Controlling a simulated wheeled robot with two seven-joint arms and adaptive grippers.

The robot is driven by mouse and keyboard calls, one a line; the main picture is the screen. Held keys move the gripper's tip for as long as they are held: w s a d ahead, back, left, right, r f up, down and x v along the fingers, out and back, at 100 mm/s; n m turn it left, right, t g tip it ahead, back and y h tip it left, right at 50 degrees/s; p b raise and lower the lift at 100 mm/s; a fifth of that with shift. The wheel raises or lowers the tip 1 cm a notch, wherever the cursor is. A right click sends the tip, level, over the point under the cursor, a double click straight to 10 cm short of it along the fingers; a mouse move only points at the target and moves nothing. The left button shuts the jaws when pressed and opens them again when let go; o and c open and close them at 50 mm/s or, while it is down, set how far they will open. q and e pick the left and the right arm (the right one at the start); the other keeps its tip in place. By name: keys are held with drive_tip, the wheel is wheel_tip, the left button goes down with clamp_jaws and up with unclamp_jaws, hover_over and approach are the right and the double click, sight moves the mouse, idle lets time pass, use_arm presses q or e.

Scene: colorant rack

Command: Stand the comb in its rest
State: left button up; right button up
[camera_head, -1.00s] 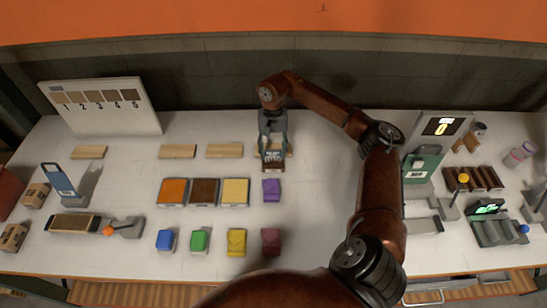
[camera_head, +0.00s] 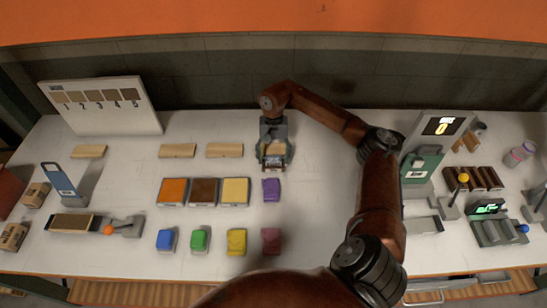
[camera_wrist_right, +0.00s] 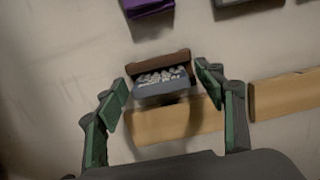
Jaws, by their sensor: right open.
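My right gripper (camera_head: 273,162) is over the back middle of the bench. In the right wrist view (camera_wrist_right: 162,88) its two fingers are spread, one on each side of a small piece with a brown bar and a grey face with white marks (camera_wrist_right: 162,75). This piece looks like the comb. A gap shows between it and each finger. It is at a pale wooden block (camera_wrist_right: 165,123); whether it touches the block I cannot tell. In the head view the gripper mostly covers it. I cannot tell for sure which thing is the rest. My left gripper is not in view.
A purple block (camera_head: 271,190) sits just in front of my right gripper. Pale wooden blocks (camera_head: 224,150) lie to its left, with orange, brown and yellow pads (camera_head: 173,191) in front. Dark slats (camera_head: 474,178) and a green panel (camera_head: 421,166) stand right.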

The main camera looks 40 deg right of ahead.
drive_tip(key=shift+w+r, duration=0.1)
drive_tip(key=shift+r, duration=0.25)
wheel_tip(320, 180, up, 12)
drive_tip(key=w+d, duration=0.1)
drive_tip(key=shift+f, duration=0.25)
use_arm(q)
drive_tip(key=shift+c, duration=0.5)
use_arm(e)
drive_tip(key=shift+d, duration=0.1)
idle(0.8)
